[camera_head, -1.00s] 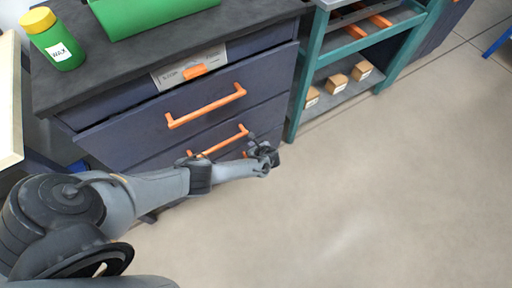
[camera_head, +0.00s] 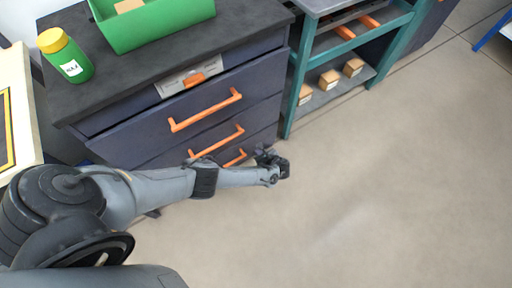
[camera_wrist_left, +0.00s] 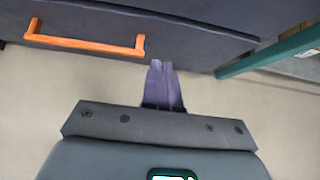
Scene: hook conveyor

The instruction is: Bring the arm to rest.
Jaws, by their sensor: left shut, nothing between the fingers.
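My left arm comes in from the left in the head view. Its gripper (camera_head: 272,160) is beside the lower drawers of the dark cabinet (camera_head: 150,132), near the right end of the lowest orange handle (camera_head: 236,157). In the left wrist view the gripper (camera_wrist_left: 161,66) has its fingers together with nothing between them. Its fingertips are close to the right end of an orange handle (camera_wrist_left: 85,44); I cannot tell whether they touch. My right gripper does not show.
A green bin (camera_head: 160,28) and a green bottle with a yellow cap (camera_head: 65,55) stand on the cabinet top. A teal-framed shelf unit (camera_head: 296,75) with small boxes (camera_head: 329,80) stands to the right. The floor (camera_head: 390,190) in front is clear.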

